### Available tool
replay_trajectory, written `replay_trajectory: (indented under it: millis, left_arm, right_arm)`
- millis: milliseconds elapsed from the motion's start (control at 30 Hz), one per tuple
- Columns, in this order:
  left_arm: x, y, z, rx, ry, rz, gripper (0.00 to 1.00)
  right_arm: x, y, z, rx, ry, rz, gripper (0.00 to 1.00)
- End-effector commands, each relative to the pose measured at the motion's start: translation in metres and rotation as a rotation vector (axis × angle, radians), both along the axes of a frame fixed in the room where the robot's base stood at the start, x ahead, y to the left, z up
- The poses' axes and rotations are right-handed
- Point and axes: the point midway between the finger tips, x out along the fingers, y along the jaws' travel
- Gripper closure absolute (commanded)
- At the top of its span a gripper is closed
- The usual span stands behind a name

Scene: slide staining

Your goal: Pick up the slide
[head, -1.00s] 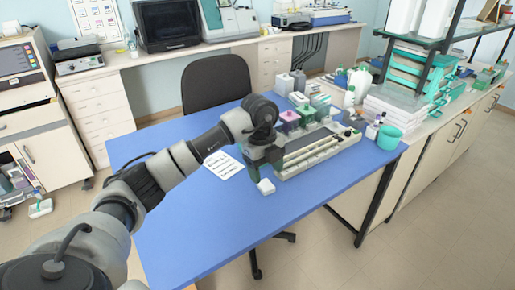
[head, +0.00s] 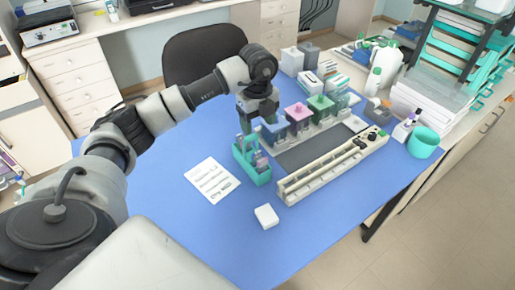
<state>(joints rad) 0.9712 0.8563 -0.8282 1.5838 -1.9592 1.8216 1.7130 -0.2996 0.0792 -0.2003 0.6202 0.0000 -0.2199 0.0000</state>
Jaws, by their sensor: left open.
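No single slide can be made out for certain at this size. A small teal rack (head: 252,172) stands on the blue table, left of the staining unit, with thin greyish upright pieces in it that may be slides. My left gripper (head: 257,124) points down just above and behind this rack, near the blue-lidded jar (head: 275,132). It is open, and I see nothing held in it. The staining unit (head: 333,168) has a long pale rail and a dark flat plate. My right gripper is out of view.
A white block (head: 266,216) and a printed sheet (head: 212,181) lie on the blue table (head: 190,240). Pink (head: 298,115) and green (head: 320,107) jars stand behind the unit. A teal cup (head: 423,142) is at the right. The table front is clear.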

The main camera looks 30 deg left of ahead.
Motion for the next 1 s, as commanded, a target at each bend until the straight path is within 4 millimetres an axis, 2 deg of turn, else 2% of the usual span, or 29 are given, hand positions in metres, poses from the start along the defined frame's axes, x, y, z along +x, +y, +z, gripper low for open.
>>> replay_trajectory:
  millis: [200, 467, 600, 700, 833, 1000]
  left_arm:
    - [-0.002, -0.001, -0.034, 0.000, 0.005, -0.001, 0.36]
    - [-0.003, -0.001, -0.055, 0.001, 0.004, -0.002, 0.36]
    - [-0.007, -0.001, -0.075, 0.000, 0.008, -0.001, 0.36]
    - [-0.007, -0.001, -0.090, 0.000, 0.004, -0.001, 0.36]
    - [-0.007, -0.001, -0.100, 0.000, 0.002, -0.001, 0.36]
    - [-0.006, -0.001, -0.102, 0.000, 0.001, -0.001, 0.36]
  right_arm:
    - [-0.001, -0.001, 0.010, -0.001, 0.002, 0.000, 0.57]
    - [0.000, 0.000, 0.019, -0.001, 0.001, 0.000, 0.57]
    - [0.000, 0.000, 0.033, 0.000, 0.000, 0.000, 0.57]
    - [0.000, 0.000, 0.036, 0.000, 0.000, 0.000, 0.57]
    - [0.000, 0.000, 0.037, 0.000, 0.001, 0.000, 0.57]
    - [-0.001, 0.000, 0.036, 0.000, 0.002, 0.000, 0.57]
